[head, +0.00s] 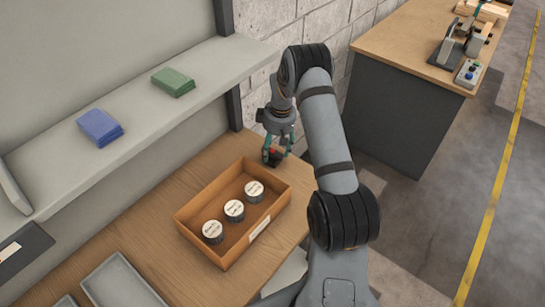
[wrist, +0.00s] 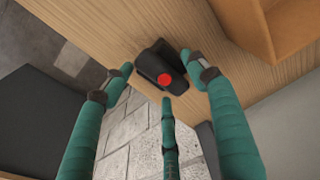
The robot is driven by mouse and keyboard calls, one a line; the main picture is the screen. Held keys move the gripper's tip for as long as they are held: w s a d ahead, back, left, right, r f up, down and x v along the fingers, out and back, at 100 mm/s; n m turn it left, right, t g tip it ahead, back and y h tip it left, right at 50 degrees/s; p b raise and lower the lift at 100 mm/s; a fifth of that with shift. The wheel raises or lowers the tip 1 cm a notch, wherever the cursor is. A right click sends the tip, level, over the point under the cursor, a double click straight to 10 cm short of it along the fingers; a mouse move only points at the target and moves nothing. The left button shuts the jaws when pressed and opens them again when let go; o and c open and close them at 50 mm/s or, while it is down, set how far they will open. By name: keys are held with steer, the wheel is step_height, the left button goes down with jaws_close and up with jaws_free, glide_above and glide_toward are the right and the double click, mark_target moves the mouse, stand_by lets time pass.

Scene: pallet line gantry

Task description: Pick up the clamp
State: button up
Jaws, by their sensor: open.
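The clamp (wrist: 150,72) appears to be the small black block with a round red spot, lying on the wooden bench top near its edge. In the head view the clamp (head: 271,158) sits just beyond the far corner of the orange-brown tray, partly hidden by my gripper. My gripper (wrist: 163,78) has three teal fingers, spread open. In the wrist view one fingertip is left of the clamp, one right, and one just below it. I cannot tell whether any finger touches it. In the head view my gripper (head: 276,150) points down over the clamp.
The orange-brown tray (head: 192,236) holds three round tins (head: 234,210) close to my gripper. A grey shelf (head: 140,115) above the bench carries blue (head: 99,126) and green (head: 173,82) stacks. A second bench (head: 400,45) with a device stands across a gap at right.

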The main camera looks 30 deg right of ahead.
steer(key=shift+c, duration=0.5)
steer(key=c, duration=1.1)
steer(key=shift+c, duration=0.2)
